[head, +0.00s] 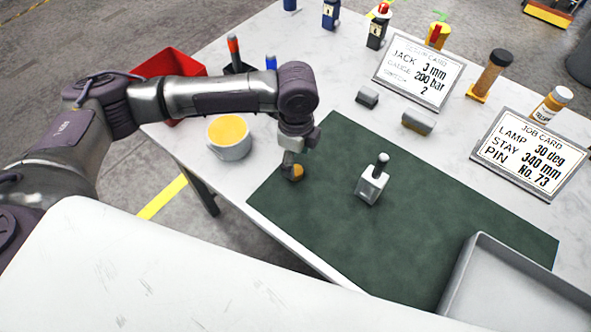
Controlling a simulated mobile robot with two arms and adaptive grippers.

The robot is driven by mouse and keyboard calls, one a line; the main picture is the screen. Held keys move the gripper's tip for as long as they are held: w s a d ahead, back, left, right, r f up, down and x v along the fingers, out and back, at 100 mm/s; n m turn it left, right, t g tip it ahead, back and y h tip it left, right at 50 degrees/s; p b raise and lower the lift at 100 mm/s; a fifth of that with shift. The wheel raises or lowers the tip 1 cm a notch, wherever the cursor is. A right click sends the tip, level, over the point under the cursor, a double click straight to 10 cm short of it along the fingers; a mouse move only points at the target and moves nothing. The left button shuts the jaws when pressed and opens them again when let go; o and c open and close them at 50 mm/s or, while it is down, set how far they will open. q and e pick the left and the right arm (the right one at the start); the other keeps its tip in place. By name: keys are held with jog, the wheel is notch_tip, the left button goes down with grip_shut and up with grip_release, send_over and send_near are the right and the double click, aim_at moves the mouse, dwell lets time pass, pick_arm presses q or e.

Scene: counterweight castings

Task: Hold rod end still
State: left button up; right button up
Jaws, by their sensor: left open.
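A small light-grey metal block with a short dark round-topped rod (371,183) stands on the dark green mat (440,220). It is the only piece standing on the mat that could be the rod end; I cannot tell its details at this size. My left gripper (293,173) points down over the mat's left corner, to the left of this piece and clearly apart from it. The left gripper is open, and I see nothing held in it; an orange-yellow patch shows at its fingertips. My right gripper is not in view.
A grey tray (475,262) covers the mat's right corner. A cup with yellow contents (229,137) and a red bin (172,64) stand left of the mat.

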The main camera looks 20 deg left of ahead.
aim_at(296, 173)
pick_arm(q)
notch_tip(296, 173, down, 4)
jog(key=shift+a+r+p, duration=0.1)
jog(key=shift+p, duration=0.35)
jog(key=shift+f, duration=0.45)
jog(key=shift+w, duration=0.1)
jog(key=c, duration=1.1)
jog(key=shift+c, duration=0.2)
jog(key=shift+r, duration=0.1)
